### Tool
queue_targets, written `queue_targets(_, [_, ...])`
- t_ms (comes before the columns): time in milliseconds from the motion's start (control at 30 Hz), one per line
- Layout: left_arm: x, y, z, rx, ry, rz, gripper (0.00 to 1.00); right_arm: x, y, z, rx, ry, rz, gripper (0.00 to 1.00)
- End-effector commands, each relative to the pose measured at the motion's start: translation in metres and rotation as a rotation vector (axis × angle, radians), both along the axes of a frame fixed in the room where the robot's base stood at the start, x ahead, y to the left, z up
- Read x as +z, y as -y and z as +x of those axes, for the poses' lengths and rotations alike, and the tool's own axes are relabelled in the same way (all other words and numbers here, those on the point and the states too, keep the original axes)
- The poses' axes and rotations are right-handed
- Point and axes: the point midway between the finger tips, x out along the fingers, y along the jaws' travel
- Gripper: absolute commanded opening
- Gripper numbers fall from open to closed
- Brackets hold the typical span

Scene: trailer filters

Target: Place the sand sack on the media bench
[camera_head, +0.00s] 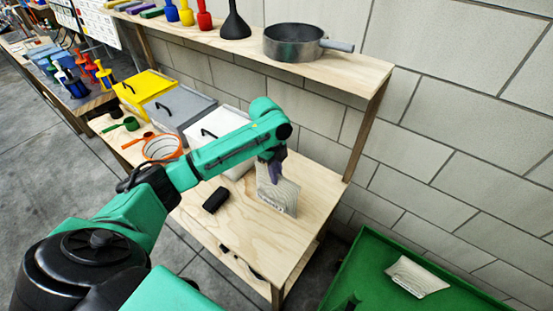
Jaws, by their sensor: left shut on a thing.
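My left arm reaches in from the lower left, and my left gripper (275,174) points down over the wooden bench (255,235). It is shut on a pale grey sack (281,196) with print near its lower edge. The sack is upright and slightly tilted, at the bench's right part. I cannot tell whether its bottom edge touches the bench top. A second whitish sack (412,277) lies in a green tray (365,262) at the lower right. My right gripper is not in view.
A black block (215,200) lies on the bench left of the sack. White (222,122), grey (178,105) and yellow (146,88) lidded bins and an orange strainer (163,147) stand behind. An upper shelf holds a pan (293,42). The bench's front right is clear.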

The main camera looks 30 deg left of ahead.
Motion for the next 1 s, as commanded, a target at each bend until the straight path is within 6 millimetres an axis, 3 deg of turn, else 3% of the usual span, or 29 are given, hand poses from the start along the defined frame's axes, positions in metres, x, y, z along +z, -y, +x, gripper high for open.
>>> queue_targets(300, [-0.040, 0.000, 0.001, -0.001, 0.006, -0.001, 0.00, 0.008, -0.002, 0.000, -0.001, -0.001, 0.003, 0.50])
queue_targets(633, [-0.044, 0.000, 0.002, -0.001, 0.007, 0.000, 0.00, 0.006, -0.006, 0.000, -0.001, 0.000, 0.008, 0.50])
queue_targets(667, [-0.047, 0.000, 0.000, -0.001, 0.001, 0.001, 0.21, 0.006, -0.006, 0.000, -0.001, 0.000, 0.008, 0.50])
queue_targets(733, [-0.047, 0.000, 0.000, -0.001, 0.001, 0.001, 0.47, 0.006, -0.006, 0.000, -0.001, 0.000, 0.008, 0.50])
queue_targets(1000, [-0.046, 0.000, 0.000, -0.001, 0.001, 0.001, 0.47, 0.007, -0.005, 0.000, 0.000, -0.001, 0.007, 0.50])
